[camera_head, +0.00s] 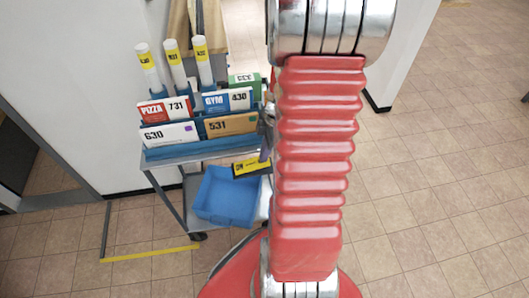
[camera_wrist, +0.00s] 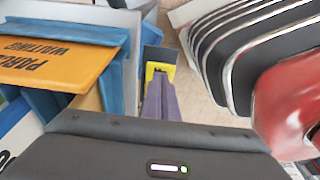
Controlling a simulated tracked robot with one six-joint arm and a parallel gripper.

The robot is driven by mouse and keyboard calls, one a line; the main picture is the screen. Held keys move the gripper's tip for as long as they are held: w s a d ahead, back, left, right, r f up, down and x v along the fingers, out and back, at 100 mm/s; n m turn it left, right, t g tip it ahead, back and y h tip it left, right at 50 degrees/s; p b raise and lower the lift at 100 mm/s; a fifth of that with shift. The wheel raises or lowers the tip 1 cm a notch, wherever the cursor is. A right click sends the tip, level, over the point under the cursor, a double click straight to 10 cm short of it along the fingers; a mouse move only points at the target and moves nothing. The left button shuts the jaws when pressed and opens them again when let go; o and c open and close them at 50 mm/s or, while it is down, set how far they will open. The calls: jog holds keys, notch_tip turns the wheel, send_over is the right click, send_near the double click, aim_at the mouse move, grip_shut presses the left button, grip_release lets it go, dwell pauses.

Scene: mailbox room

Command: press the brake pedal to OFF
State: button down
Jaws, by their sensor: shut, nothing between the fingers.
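The brake pedal (camera_head: 252,166) is a small yellow and black plate on the right side of the cart, above the blue bin. It has a short dark word on it that is too small to read surely. In the wrist view the pedal (camera_wrist: 160,70) is at upper centre, just beyond the fingertips. My gripper (camera_wrist: 160,90) is shut and empty, its slim purple-grey fingers pointing at the yellow plate and covering its lower part. I cannot tell whether they touch it. In the head view my red arm hides most of the gripper.
The mail cart (camera_head: 205,148) holds signed parcels and several white tubes (camera_head: 146,62). A blue bin (camera_head: 225,195) sits on its lower shelf. Yellow floor tape (camera_head: 150,254) lies front left. Tiled floor at right is clear.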

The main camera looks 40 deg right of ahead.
jog(key=shift+s+d+f, duration=0.35)
jog(key=shift+d+f, duration=0.15)
jog(key=shift+r, duration=0.1)
jog(key=shift+r, duration=0.55)
jog(key=s+d+r, duration=0.2)
jog(key=d+r, duration=0.1)
jog(key=r, duration=0.9)
jog(key=shift+f, duration=0.1)
jog(key=shift+w+a+r+t+y, duration=0.3)
jog(key=shift+w+a+y, duration=0.1)
jog(key=shift+w+a, duration=0.1)
jog(key=shift+f, duration=0.2)
